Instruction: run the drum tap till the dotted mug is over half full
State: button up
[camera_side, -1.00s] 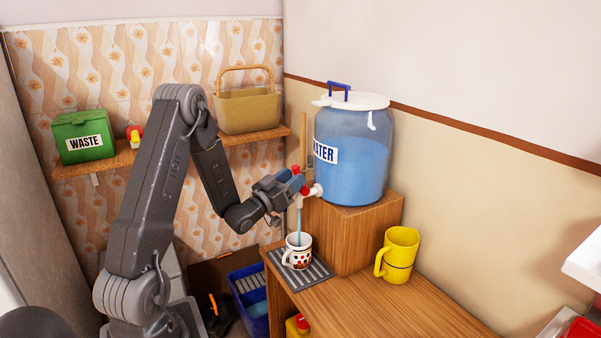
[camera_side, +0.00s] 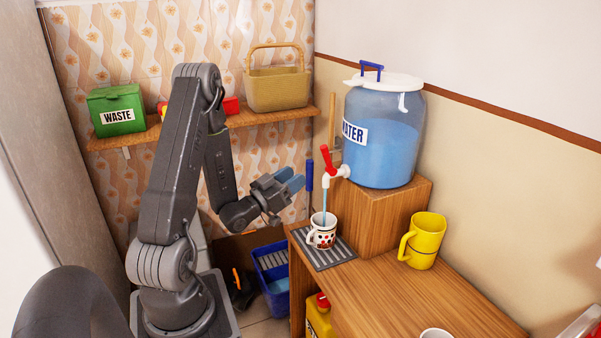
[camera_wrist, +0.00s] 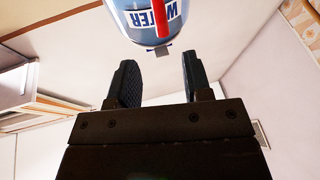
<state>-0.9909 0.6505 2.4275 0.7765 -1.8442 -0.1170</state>
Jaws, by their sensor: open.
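The blue water drum (camera_side: 385,135) stands on a wooden block, with a white tap (camera_side: 338,174) and red lever (camera_side: 327,158) at its front. The lever stands raised. A blue stream runs from the spout into the dotted mug (camera_side: 322,236), which is white with red and dark spots. The water level inside it is too small to make out. My gripper (camera_side: 291,180) is open and empty, left of the tap and apart from it. In the wrist view, the drum (camera_wrist: 130,18) and red lever (camera_wrist: 171,14) show beyond my open jaws (camera_wrist: 158,75).
The mug stands on a dark ribbed mat (camera_side: 335,257) on the wooden counter (camera_side: 410,305). A yellow mug (camera_side: 424,240) stands to its right, and a white cup rim (camera_side: 436,333) shows at the front edge. A shelf behind holds a green waste box (camera_side: 117,110) and a basket (camera_side: 277,88).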

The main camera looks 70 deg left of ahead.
aim_at(327, 159)
notch_tip(327, 159, up, 4)
jog(key=s+g, duration=0.1)
jog(key=g, duration=0.3)
jog(key=shift+h, duration=0.4)
jog(key=w+a, duration=0.1)
jog(key=w, duration=0.8)
jog(key=w+a, duration=0.1)
jog(key=w, duration=0.3)
jog(key=shift+w+a+r, duration=0.1)
jog(key=shift+w+a, duration=0.15)
jog(key=shift+a, duration=0.05)
grip_shut()
